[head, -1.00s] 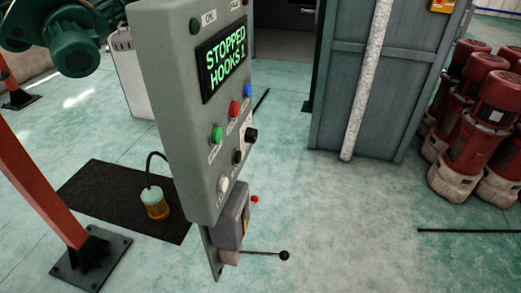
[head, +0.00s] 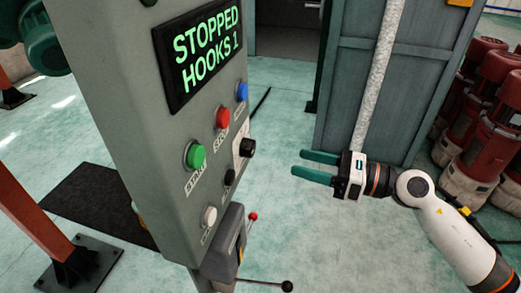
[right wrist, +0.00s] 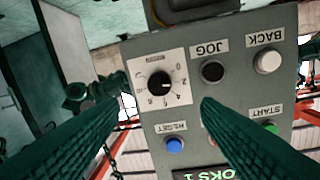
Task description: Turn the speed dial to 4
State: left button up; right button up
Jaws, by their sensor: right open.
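The speed dial (head: 247,147) is a black knob on a white plate, on the right part of the grey control panel's face. In the right wrist view the dial (right wrist: 160,84) appears upside down, with numbers around it; I cannot tell surely which number its mark points to. My right gripper (head: 299,163) is open and empty, with its green fingers pointing left at the panel. It is apart from the dial, to its right. In the right wrist view the two fingers stand either side below the dial. My left gripper is not in view.
The panel's display (head: 200,55) reads STOPPED HOOKS 1. Green (head: 195,155), red (head: 223,117), blue (head: 242,91), black (head: 230,177) and white (head: 209,216) buttons surround the dial. A lever with a black ball (head: 287,286) sticks out below. Open floor lies right of the panel.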

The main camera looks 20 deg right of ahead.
aim_at(254, 149)
jog(key=p+x, duration=0.4)
jog(key=x, duration=0.5)
jog(key=shift+w+r, duration=0.15)
jog(key=shift+r, duration=0.05)
jog(key=shift+w+a+f, duration=0.15)
jog(key=shift+w+a, duration=0.25)
jog(key=shift+a, duration=0.2)
jog(key=shift+c, duration=0.6)
jog(key=c, duration=0.9)
